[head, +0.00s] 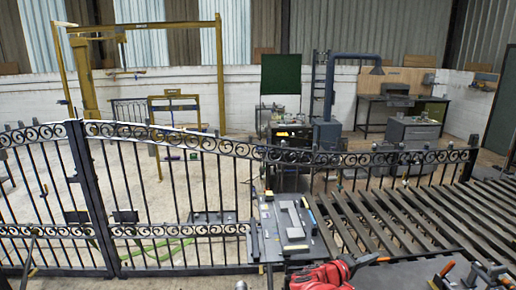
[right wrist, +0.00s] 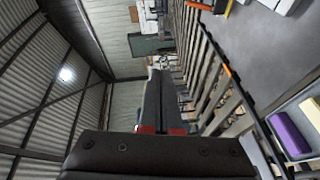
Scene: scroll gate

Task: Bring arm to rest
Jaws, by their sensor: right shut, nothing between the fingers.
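My right gripper (head: 366,260) shows at the bottom middle of the head view, beside a red part of my arm. It points to the right. In the right wrist view its two dark fingers (right wrist: 162,78) lie together, shut and empty, with red parts at their base. The black scroll gate (head: 180,195) stands upright across the left and middle of the head view, with curled scrolls along its top band. My right gripper is in front of the gate line and apart from it. My left gripper is not in view.
A slatted dark rack (head: 400,220) lies to the right, beyond the gripper. A plate with grey blocks (head: 290,225) is left of it. Tools with orange handles (head: 445,268) lie at the lower right. A purple block (right wrist: 290,135) shows in the right wrist view.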

